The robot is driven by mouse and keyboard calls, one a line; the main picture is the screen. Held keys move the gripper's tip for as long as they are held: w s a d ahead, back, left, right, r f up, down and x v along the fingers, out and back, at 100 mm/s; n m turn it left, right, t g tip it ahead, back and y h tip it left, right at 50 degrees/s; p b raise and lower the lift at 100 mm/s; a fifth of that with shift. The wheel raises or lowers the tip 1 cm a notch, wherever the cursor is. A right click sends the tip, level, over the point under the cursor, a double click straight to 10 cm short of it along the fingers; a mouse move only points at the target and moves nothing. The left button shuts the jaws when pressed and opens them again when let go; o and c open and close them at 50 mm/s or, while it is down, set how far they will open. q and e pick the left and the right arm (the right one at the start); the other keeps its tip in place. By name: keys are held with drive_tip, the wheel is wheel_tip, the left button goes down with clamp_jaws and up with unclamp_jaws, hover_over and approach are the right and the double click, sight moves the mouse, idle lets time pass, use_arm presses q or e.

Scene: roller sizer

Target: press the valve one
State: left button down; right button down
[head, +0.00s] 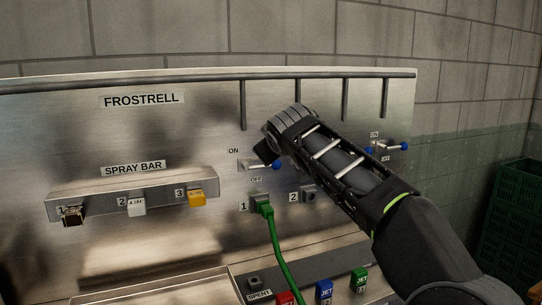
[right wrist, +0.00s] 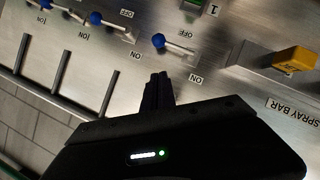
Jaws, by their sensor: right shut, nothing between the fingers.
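Valve one is a small metal lever with a blue knob (head: 276,165) on the steel panel, between an ON label above and an OFF label below, over socket 1. In the right wrist view its blue knob (right wrist: 158,40) shows just beyond my fingertips, the lever lying roughly midway between the labels. My right gripper (right wrist: 160,78) is shut and empty, its fingers close to the lever on the ON side; a gap shows there. In the head view my right gripper (head: 268,152) is just above the knob, and contact cannot be judged. My left gripper is out of view.
Two more blue-knobbed valves sit along the panel; the far one (head: 404,146) shows right of my arm. A green cable (head: 277,245) is plugged into socket 1. The spray bar (head: 100,201) projects at left. Vertical pipes (head: 243,105) hang above. A green crate (head: 510,220) stands at right.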

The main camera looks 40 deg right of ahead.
drive_tip(key=v, duration=0.3)
drive_tip(key=shift+a+r, duration=0.1)
idle(0.5)
